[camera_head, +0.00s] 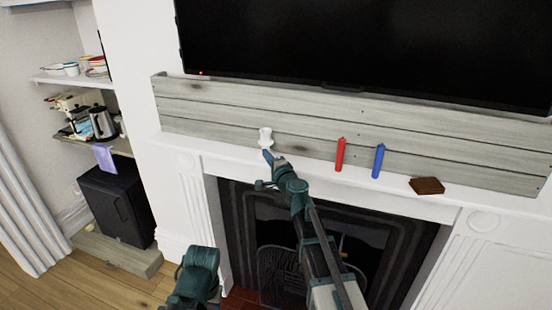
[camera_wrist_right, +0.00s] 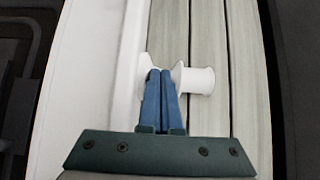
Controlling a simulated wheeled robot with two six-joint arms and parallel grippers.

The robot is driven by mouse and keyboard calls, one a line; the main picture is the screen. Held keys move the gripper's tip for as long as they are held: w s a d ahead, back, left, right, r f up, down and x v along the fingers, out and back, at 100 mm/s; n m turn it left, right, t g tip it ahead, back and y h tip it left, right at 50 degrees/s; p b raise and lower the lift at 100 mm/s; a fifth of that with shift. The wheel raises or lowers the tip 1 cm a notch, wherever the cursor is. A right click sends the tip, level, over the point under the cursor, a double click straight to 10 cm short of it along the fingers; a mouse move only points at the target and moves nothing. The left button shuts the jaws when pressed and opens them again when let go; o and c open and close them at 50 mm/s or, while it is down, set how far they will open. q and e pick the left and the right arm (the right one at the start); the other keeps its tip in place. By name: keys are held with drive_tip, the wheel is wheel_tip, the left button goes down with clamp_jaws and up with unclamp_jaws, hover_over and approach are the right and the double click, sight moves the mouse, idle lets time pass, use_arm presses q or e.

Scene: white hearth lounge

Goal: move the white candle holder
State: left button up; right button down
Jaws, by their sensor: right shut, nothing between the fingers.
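The white candle holder (camera_head: 265,138) is a small spool shape with wide ends and a narrow waist. It stands upright on the white mantel shelf, left of the red candle. It also shows in the right wrist view (camera_wrist_right: 198,81), partly hidden behind the blue fingers. My right gripper (camera_head: 268,155) reaches up to it from the front; its fingers (camera_wrist_right: 160,72) are shut together with nothing between them. The fingertips overlap the holder's waist in the picture; I cannot tell whether they touch it. My left gripper is not in view.
A red candle (camera_head: 340,154), a blue candle (camera_head: 378,160) and a brown block (camera_head: 427,185) are on the mantel (camera_head: 225,151) to the right. Grey planks (camera_head: 220,111) stand behind, under a black television (camera_head: 360,45). The dark fireplace (camera_head: 240,205) is below.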

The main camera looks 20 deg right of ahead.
sight(251, 159)
drive_tip(key=w+a, duration=0.4)
drive_tip(key=a, duration=0.1)
drive_tip(key=shift+s, duration=0.1)
drive_tip(key=shift+s, duration=0.1)
idle(1.0)
